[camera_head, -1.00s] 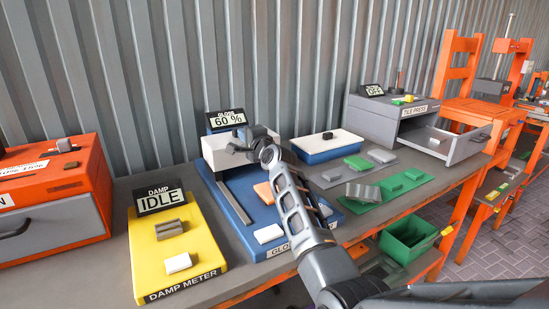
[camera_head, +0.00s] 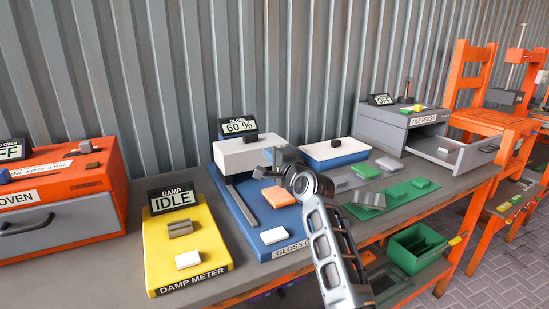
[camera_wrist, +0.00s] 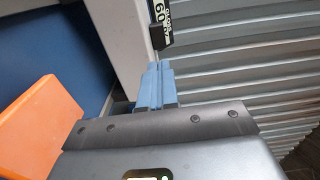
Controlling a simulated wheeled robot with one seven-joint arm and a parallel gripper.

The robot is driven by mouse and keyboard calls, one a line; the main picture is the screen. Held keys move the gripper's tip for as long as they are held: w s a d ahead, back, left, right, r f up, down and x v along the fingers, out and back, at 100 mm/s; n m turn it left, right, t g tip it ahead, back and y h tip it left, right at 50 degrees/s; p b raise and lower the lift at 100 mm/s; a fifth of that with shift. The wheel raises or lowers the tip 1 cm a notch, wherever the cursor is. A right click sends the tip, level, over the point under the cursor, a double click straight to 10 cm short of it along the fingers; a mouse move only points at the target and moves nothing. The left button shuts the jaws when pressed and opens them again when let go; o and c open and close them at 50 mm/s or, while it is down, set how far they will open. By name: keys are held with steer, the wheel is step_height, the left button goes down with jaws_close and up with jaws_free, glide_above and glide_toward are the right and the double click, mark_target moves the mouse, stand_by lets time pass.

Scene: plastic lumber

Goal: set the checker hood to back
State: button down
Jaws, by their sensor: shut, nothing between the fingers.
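The gloss checker has a blue base (camera_head: 238,205) and a white hood (camera_head: 240,156) that sits at the back end of the base, below a display reading 60 % (camera_head: 239,126). The hood also shows in the wrist view (camera_wrist: 122,22). My gripper (camera_head: 272,157) is just in front of the hood's right side and hides part of it; I cannot tell whether they touch. In the wrist view its blue fingers (camera_wrist: 157,72) are together and empty. An orange tile (camera_head: 278,196) lies on the base, and it shows at the left of the wrist view (camera_wrist: 38,128).
A white tile (camera_head: 273,236) lies at the base's front. The yellow damp meter (camera_head: 216,246) stands to the left, beside the orange oven (camera_head: 110,180). A white-topped blue box (camera_head: 336,150), green pieces (camera_head: 398,190) and the grey tile press (camera_head: 388,130) stand to the right.

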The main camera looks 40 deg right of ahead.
steer(key=shift+v, duration=1)
